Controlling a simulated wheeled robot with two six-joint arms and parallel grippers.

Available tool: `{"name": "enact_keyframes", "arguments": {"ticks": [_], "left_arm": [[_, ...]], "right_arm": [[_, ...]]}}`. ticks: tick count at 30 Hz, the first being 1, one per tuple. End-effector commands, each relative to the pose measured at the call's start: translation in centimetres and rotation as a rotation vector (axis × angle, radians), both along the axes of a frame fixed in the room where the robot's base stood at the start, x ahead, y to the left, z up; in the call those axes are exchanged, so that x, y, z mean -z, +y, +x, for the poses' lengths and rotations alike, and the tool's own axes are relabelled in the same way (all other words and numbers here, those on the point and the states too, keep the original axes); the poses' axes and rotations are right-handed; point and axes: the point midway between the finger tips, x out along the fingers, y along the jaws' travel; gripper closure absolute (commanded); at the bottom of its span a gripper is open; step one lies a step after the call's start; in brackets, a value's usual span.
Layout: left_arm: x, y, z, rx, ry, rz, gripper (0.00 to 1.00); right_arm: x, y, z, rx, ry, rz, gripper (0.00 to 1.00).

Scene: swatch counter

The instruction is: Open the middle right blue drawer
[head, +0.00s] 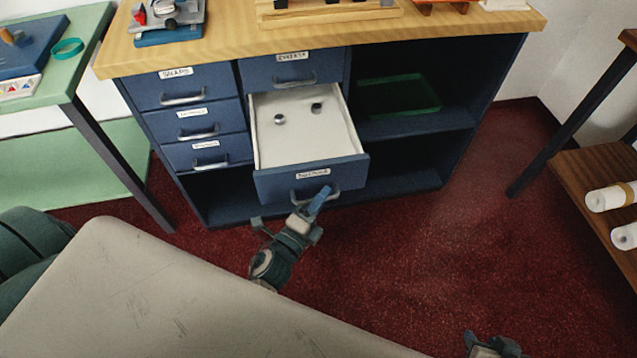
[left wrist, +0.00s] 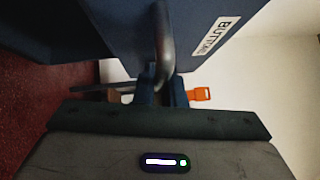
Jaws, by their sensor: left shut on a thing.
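The middle right blue drawer (head: 275,185) stands pulled out, with its pale inside showing and two small dark round things (head: 316,106) in it. Its front has a label and a metal handle (head: 343,191). My left gripper (head: 316,203) is at the drawer front, shut on the handle. In the left wrist view, the handle (left wrist: 163,35) runs down between the fingers (left wrist: 163,88), beside a label reading "BUTTON" with its end unclear. My right gripper (head: 490,347) shows only partly at the bottom edge; its fingers are unclear.
The other blue drawers (head: 180,90) in the cabinet are shut. Open shelves at the right hold a green tray (head: 398,95). A green table (head: 85,65) stands left and a wooden shelf with white rolls (head: 610,197) right. Red carpet (head: 440,240) is clear before the cabinet.

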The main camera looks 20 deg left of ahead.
Motion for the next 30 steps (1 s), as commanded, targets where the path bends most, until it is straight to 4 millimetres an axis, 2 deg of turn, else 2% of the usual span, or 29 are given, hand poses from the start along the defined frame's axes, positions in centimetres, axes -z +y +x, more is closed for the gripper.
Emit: {"name": "enact_keyframes", "arguments": {"ticks": [15,16,18,26,30], "left_arm": [[0.05,-0.40,-0.59,0.000,0.001,0.000,1.00],[0.05,-0.40,-0.59,0.000,0.001,0.000,0.84],[0.05,-0.40,-0.58,0.000,0.001,0.000,0.71],[0.04,-0.39,-0.58,0.000,0.000,0.000,0.69],[0.24,-0.26,-1.19,0.001,0.001,0.001,0.69]], "right_arm": [[-0.18,-0.33,0.32,-0.009,-0.005,-0.013,0.64],[-0.17,-0.31,0.31,-0.009,-0.005,-0.012,0.64],[-0.16,-0.27,0.29,-0.008,-0.005,-0.010,0.64],[0.05,-0.06,-0.11,-0.001,0.004,-0.002,0.64],[0.31,0.07,-0.15,-0.001,-0.002,0.005,0.64]]}}
